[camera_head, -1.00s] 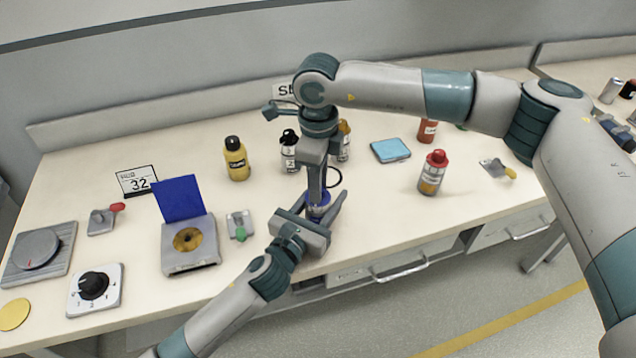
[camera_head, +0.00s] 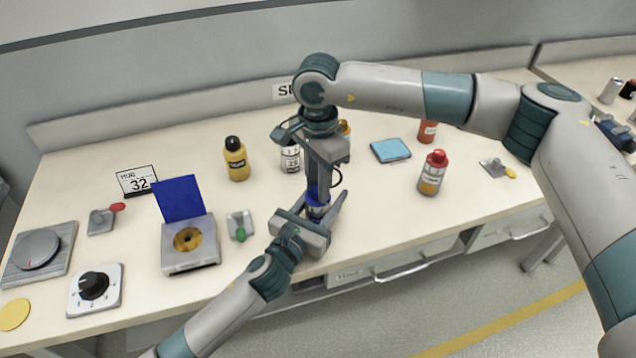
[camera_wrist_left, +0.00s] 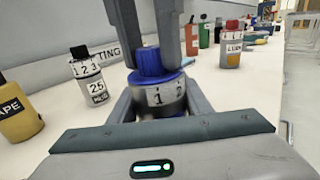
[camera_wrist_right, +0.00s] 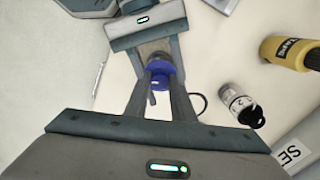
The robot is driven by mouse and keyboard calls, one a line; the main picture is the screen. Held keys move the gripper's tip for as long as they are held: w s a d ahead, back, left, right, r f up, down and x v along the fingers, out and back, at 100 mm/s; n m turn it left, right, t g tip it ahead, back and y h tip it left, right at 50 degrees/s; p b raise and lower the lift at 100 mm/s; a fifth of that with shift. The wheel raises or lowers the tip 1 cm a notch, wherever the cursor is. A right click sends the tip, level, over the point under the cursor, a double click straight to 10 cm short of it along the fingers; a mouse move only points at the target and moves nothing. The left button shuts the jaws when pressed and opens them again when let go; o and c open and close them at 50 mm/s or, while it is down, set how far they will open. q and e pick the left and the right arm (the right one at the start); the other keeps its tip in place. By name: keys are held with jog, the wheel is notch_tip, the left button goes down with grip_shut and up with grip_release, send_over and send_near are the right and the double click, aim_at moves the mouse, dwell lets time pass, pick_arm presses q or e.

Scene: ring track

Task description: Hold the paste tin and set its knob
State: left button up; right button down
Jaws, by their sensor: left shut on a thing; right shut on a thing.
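The paste tin (camera_wrist_left: 165,99) is a grey cylinder with the numbers 1 and 2 on its collar and a blue knob (camera_wrist_left: 152,63) on top. My left gripper (camera_head: 319,208) is shut around the tin's body from the front. My right gripper (camera_head: 317,189) reaches down from above and is shut on the blue knob. The knob also shows between the right fingers in the right wrist view (camera_wrist_right: 160,76). The tin looks upright near the table's front edge. In the head view the grippers hide most of it.
A black-capped white bottle (camera_head: 290,158) and a yellow bottle (camera_head: 236,160) stand behind and left. An open-lidded box (camera_head: 190,258) and a small green-handled latch (camera_head: 240,226) lie left. A red-capped bottle (camera_head: 432,174) stands right. A dark cable loops beside the tin.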

jog(key=shift+n, duration=1.4)
jog(key=c, duration=1.5)
grip_release()
jog(key=shift+r, duration=0.15)
notch_tip(320, 180, up, 12)
jog(key=shift+f, duration=0.1)
